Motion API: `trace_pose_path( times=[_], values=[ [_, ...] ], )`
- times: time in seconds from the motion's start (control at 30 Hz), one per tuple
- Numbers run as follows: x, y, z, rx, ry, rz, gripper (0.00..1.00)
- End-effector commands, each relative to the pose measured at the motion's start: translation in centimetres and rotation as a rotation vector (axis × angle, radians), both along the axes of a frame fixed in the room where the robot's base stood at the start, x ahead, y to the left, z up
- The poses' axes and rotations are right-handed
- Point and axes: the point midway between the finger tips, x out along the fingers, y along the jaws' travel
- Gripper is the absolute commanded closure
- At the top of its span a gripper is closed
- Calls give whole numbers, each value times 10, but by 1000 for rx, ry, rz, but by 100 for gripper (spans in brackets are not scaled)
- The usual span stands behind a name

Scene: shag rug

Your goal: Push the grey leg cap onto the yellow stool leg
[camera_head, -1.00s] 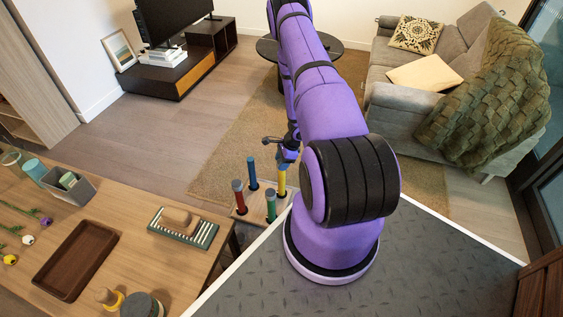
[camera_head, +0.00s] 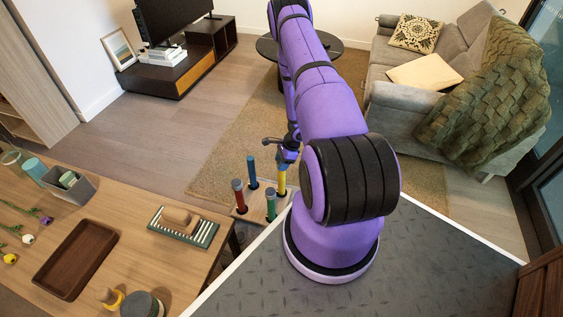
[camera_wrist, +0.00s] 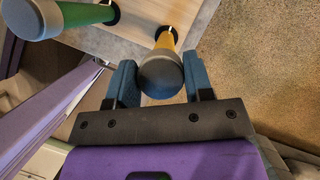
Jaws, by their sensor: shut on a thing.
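The stool (camera_head: 246,213) is upside down on the rug, with its coloured legs pointing up. The yellow leg (camera_head: 282,183) stands under my gripper (camera_head: 287,153). In the wrist view my gripper (camera_wrist: 160,84) is shut on the grey leg cap (camera_wrist: 160,76), one blue finger on each side. The yellow leg (camera_wrist: 166,41) runs from behind the cap down to the stool seat, roughly in line with it. The cap hides the leg's end, so I cannot tell how far it sits on. The green leg (camera_wrist: 85,18) also has a grey cap (camera_wrist: 32,16).
The red leg (camera_head: 239,198) and blue leg (camera_head: 252,172) stand left of the yellow one. The sofa (camera_head: 400,110) stands at right. Open rug (camera_head: 228,152) lies behind the stool.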

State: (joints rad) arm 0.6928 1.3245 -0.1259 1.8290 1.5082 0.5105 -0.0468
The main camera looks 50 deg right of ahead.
Motion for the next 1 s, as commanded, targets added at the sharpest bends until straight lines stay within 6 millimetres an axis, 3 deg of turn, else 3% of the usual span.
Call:
trace_pose_path(
  times=[1.0],
  values=[
    [0,0,-13,0,0,-1,75]
  ],
)
